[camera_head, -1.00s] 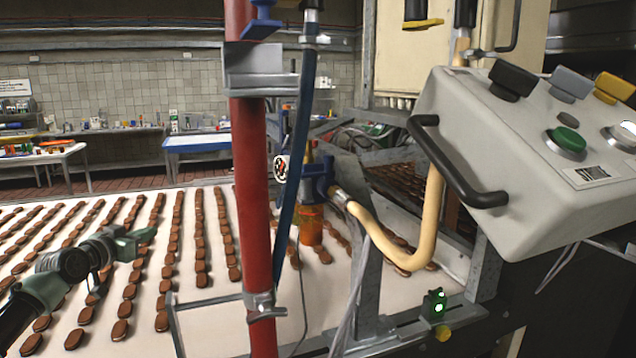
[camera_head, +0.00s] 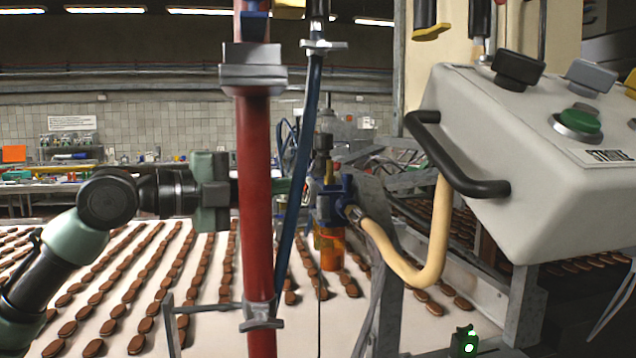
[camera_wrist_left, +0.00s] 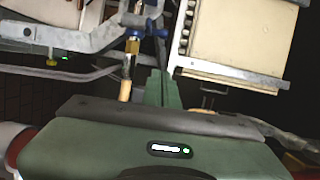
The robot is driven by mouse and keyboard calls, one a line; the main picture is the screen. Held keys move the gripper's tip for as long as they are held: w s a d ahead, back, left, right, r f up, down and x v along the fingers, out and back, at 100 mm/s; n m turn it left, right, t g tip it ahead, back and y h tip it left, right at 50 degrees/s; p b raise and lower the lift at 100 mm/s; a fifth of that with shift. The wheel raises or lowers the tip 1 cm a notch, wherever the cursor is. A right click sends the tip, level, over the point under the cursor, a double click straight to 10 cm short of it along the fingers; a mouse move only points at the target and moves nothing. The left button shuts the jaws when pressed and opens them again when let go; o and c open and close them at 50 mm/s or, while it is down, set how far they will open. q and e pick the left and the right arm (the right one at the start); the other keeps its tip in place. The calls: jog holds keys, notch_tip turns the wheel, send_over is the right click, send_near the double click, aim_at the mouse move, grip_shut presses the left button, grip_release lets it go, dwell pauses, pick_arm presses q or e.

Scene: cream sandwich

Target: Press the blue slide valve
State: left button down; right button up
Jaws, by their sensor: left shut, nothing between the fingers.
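A blue valve body (camera_head: 337,202) with a brass stem and an amber bowl (camera_head: 332,250) hangs beside the metal frame, over the conveyor. It also shows as blue parts at the top of the left wrist view (camera_wrist_left: 150,32). My left gripper (camera_head: 283,185) shows partly between the red pipe and the blue hose, pointing toward the blue valve body. In the left wrist view the green fingers (camera_wrist_left: 160,78) are together and empty, just short of the blue parts. Contact cannot be told.
A red vertical pipe (camera_head: 258,190) and a blue hose (camera_head: 300,150) stand in front of my wrist. A cream hose (camera_head: 420,275) curves off the valve. A grey control box (camera_head: 520,130) with a black handle is at right. Rows of brown biscuits lie on the conveyor (camera_head: 190,250).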

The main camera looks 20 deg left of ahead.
pick_arm(q)
jog(key=w+a+p+x, duration=0.1)
jog(key=p+x, duration=0.4)
jog(key=x, duration=0.7)
jog(key=shift+w+a, duration=0.4)
jog(key=shift+w, duration=0.25)
